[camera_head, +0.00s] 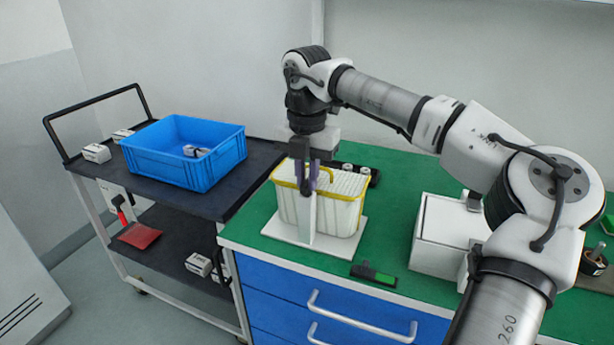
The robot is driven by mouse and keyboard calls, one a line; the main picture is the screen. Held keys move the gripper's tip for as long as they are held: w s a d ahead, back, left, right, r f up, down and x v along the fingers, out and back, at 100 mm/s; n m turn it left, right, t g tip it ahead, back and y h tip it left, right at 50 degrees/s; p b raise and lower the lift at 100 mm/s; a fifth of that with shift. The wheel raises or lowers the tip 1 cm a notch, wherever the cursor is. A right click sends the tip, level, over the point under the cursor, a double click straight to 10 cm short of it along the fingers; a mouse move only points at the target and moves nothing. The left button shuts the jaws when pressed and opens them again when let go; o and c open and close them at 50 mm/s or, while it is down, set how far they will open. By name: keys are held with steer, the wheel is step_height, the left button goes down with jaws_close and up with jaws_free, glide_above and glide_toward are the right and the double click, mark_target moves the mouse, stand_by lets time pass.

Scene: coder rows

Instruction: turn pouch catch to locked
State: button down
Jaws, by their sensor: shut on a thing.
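The pouch (345,210) is a white ribbed, basket-like body with yellow trim along its rim. It stands upright on a white base plate (280,230) on the green bench top. A white upright post (307,222) rises at its front. My gripper (307,185) points straight down at the front upper edge of the pouch, just above the post. Its purple-sided fingers are shut on the small catch there. The fingers mostly hide the catch, so I cannot tell which way it is turned.
A white box (447,235) stands right of the pouch, under my arm. A black-and-green device (373,273) lies at the bench's front edge. Left, a dark trolley (215,208) carries a blue crate (206,176) and small white boxes (96,153). Small jars stand behind the pouch.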

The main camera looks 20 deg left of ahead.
mark_target(307, 182)
steer(key=shift+r, duration=0.1)
steer(key=c, duration=1.4)
jaws_free()
steer(key=shift+c, duration=0.2)
step_height(307, 182, up, 14)
